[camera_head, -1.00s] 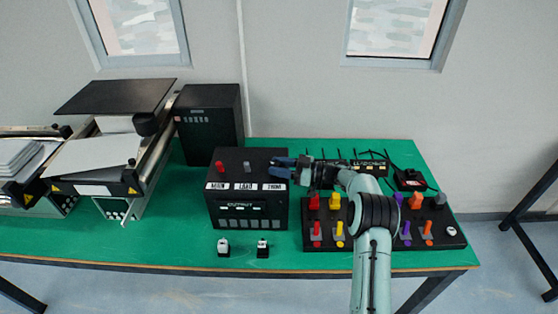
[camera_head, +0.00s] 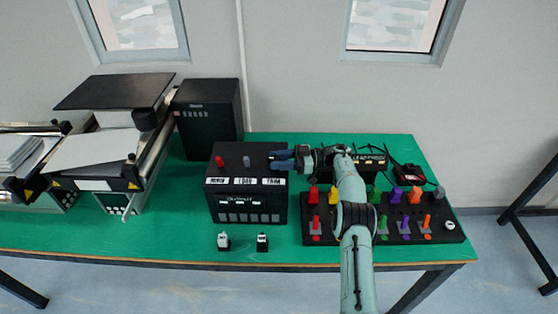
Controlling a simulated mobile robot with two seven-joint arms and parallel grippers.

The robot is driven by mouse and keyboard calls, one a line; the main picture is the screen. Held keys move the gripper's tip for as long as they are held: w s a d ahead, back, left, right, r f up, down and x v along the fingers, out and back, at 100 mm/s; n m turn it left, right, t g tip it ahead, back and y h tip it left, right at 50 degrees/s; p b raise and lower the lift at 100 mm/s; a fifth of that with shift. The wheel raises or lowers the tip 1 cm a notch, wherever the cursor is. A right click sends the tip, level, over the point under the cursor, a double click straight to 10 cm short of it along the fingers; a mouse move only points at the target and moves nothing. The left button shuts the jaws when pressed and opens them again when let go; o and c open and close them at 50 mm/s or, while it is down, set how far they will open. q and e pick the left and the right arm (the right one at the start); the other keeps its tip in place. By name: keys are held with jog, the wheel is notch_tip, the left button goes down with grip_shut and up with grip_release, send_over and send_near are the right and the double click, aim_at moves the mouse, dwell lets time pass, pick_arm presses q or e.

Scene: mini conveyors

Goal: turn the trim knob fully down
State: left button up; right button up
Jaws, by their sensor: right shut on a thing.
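The black output box (camera_head: 248,207) stands on the green table, with a red knob (camera_head: 219,161) and a grey knob (camera_head: 246,161) showing on its top. Three white labels run along its front edge; the right one appears to read TRIM (camera_head: 272,181). My right gripper (camera_head: 281,160) reaches in from the right over the top above that label. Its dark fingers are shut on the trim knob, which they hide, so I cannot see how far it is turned. My left gripper is not in view.
A black panel with several coloured levers (camera_head: 380,240) lies under my right arm. Two small switches (camera_head: 243,243) stand in front of the box. A tall black cabinet (camera_head: 208,118) and the conveyors (camera_head: 95,155) are at the left. A dark power strip is behind my arm.

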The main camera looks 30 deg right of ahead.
jog(key=shift+r, duration=0.3)
jog(key=o, duration=1.1)
jog(key=shift+f, duration=0.1)
jog(key=shift+f, duration=0.1)
